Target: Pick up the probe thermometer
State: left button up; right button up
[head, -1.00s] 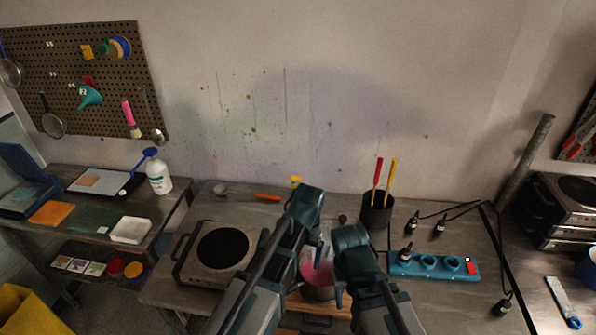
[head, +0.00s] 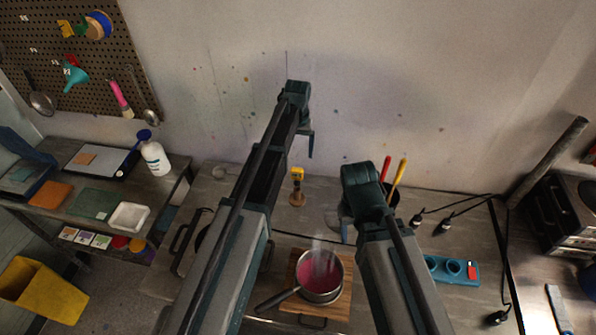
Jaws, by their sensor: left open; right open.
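A small yellow device with a dark face, which looks like the probe thermometer (head: 298,173), stands upright in a round wooden holder (head: 297,198) at the back of the bench. My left gripper (head: 310,145) is open, raised in front of the wall, and appears above the thermometer in the picture, apart from it. Only part of its fingers shows. My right gripper (head: 345,232) is open, to the right of the thermometer and lower in the picture. Its fingers are partly hidden by its own wrist.
A steaming pot of pink liquid (head: 318,274) sits on a wooden board (head: 342,300) between my arms. Red and yellow-handled tools (head: 398,172) stand behind my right arm. My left arm covers most of the hot plate.

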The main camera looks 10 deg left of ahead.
aim_at(297, 176)
pick_arm(q)
jog(key=shift+s+f+b, duration=0.1)
jog(key=shift+f+b, duration=0.45)
notch_tip(297, 176, down, 8)
jog(key=b, duration=0.7)
jog(key=shift+r, duration=0.25)
jog(key=f+b, duration=0.2)
jog(key=b, duration=0.1)
jog(key=f+b, duration=0.2)
jog(key=f, duration=0.1)
jog(key=shift+w+a+f+b, duration=0.15)
jog(key=shift+w+b, duration=0.05)
jog(key=shift+b, duration=0.2)
jog(key=shift+c, duration=0.3)
jog(key=c, duration=1.4)
